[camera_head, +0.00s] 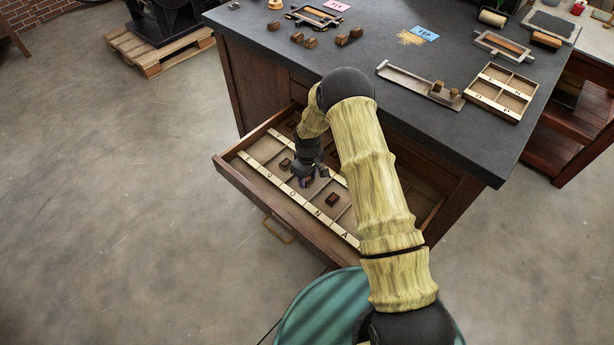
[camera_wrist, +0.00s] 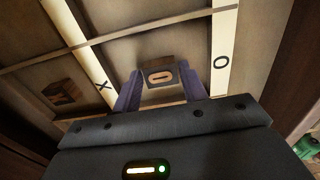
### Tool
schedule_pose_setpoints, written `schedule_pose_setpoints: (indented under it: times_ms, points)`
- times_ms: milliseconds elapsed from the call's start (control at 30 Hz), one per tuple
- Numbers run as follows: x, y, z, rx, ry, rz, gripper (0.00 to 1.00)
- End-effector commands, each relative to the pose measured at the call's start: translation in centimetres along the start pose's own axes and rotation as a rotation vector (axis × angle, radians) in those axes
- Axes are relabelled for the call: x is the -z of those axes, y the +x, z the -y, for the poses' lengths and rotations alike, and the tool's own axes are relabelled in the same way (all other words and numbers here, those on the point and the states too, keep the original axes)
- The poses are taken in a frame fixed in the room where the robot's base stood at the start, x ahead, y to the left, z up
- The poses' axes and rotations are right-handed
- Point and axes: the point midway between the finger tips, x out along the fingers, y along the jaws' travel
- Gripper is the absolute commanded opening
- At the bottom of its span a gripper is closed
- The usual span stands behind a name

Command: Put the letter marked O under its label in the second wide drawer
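The letter block marked O (camera_wrist: 160,77) is a small brown block with a pale ring on its face. In the wrist view my gripper (camera_wrist: 161,84) has a purple finger close on either side of it and looks shut on it. Both are low in the open wide drawer (camera_head: 232,173). The head view shows my gripper (camera_head: 308,182) there, largely hiding the block. The O label (camera_wrist: 222,62) is on the pale strip right of the block, in the drawer's front row (camera_head: 291,191). Whether the block touches the drawer floor is hard to tell.
An X label (camera_wrist: 101,85) is on the opposite strip. Other letter blocks lie in the drawer, one to the right of my gripper (camera_head: 333,199). Thin dividers separate the compartments. The dark worktop (camera_head: 440,135) overhangs behind, with a composing stick (camera_head: 412,84) and a small case (camera_head: 500,92) on it.

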Motion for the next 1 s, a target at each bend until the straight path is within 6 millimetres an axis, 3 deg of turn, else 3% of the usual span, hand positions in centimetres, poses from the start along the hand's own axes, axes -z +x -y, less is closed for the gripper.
schedule_pose_setpoints:
  times_ms: [67,367,533,1000]
  points:
    - [0.0,-0.1,0.0,0.0,0.0,0.0,0.57]
    - [0.1,-0.2,0.0,0.0,-0.001,-0.001,0.57]
    - [0.1,-1.3,0.0,-0.001,-0.001,-0.002,0.57]
    - [0.2,-10.0,0.1,-0.002,-0.003,-0.003,0.57]
